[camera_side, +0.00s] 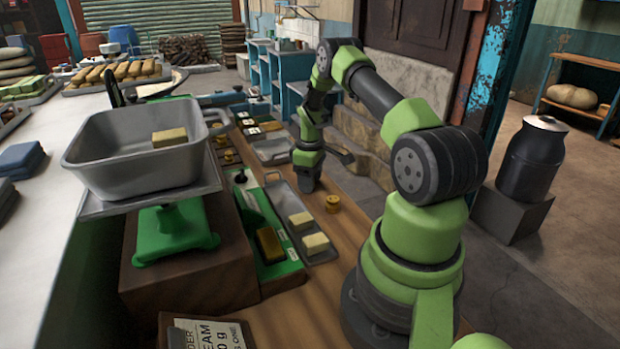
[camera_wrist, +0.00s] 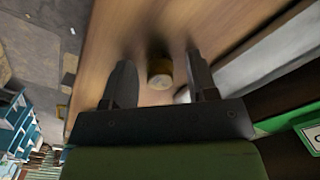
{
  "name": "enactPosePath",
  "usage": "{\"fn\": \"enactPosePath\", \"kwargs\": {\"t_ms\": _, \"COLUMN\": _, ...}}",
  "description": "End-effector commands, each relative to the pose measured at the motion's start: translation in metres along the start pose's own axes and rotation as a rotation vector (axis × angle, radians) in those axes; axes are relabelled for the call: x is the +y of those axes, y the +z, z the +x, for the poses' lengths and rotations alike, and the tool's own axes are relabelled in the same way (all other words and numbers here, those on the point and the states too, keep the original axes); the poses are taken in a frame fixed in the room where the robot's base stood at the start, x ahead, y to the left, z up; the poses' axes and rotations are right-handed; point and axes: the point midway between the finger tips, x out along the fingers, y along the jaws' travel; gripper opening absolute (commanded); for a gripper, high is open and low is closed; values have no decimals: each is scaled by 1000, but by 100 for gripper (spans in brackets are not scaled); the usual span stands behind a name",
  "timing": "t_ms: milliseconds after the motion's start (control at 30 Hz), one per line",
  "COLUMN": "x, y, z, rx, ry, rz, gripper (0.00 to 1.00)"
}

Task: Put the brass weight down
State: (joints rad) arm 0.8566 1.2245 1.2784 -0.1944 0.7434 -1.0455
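The brass weight (camera_side: 332,203) is a small round gold-coloured piece upright on the wooden bench (camera_side: 345,235), just right of the grey tray. In the wrist view the weight (camera_wrist: 160,73) shows between the two dark fingers, with a gap on each side, touching neither. My gripper (camera_side: 306,185) is low over the bench, close beside the weight and to its left in the side view. In the wrist view the gripper (camera_wrist: 161,80) is open and empty.
A grey tray (camera_side: 282,205) with two pale blocks lies left of the weight. Left of it are a green board (camera_side: 258,225) with a gold-brown block and a green scale (camera_side: 175,230) with a grey pan (camera_side: 110,165) holding one yellow block. Bare bench lies in front.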

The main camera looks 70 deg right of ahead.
Motion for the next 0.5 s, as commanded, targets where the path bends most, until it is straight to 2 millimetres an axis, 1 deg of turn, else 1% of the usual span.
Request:
{"fn": "enactPosePath", "kwargs": {"t_ms": 167, "x": 0, "y": 0, "z": -1, "rx": 0, "ry": 0, "rz": 0, "gripper": 53}}
{"fn": "enactPosePath", "kwargs": {"t_ms": 267, "x": 0, "y": 0, "z": -6, "rx": 2, "ry": 2, "rz": 0, "gripper": 53}}
{"fn": "enactPosePath", "kwargs": {"t_ms": 367, "x": 1, "y": -1, "z": -20, "rx": 3, "ry": 3, "rz": 1, "gripper": 53}}
{"fn": "enactPosePath", "kwargs": {"t_ms": 500, "x": 1, "y": -1, "z": -50, "rx": 4, "ry": 5, "rz": 0, "gripper": 53}}
